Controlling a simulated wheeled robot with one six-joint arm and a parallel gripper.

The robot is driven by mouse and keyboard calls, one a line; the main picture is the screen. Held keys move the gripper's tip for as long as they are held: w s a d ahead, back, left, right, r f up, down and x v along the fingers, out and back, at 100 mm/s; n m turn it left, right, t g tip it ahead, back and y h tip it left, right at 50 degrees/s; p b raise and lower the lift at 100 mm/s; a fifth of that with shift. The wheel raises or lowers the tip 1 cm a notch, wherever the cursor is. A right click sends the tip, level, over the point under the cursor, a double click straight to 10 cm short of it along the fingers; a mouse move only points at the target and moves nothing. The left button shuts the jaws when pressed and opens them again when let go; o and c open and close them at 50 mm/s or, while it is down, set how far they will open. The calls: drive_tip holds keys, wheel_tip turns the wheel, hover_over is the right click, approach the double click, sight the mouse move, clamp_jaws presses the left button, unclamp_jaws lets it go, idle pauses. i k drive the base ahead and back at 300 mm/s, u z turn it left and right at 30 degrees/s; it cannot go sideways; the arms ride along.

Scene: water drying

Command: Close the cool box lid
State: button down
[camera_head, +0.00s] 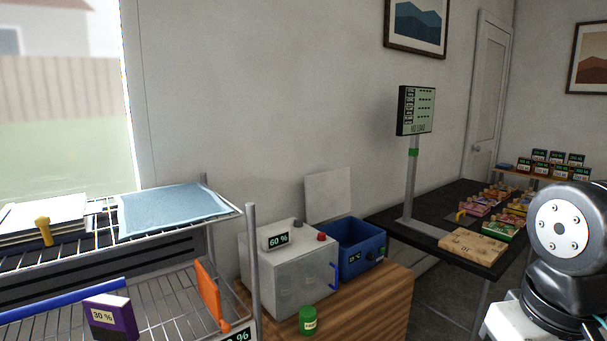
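The cool box appears to be the blue open-topped box (372,243) with a small dark display on its front, standing on a wooden cabinet. A pale flat panel (328,192), which looks like its lid, stands upright behind the box near the wall. The box's opening is uncovered and its inside looks dark blue. The lower part of the panel and any hinge are hidden. My gripper is not in view; only part of my arm shows at the right edge, well apart from the box.
A white cabinet (280,282) reading 60 % stands left of the blue box on the wooden cabinet (377,305). A green jar (308,321) stands in front. A wire rack (160,310) fills the left. A dark table (432,236) with a display post (413,180) stands right.

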sight(328, 193)
drive_tip(key=u, duration=0.45)
drive_tip(key=i, duration=1.35)
drive_tip(key=z, duration=0.5)
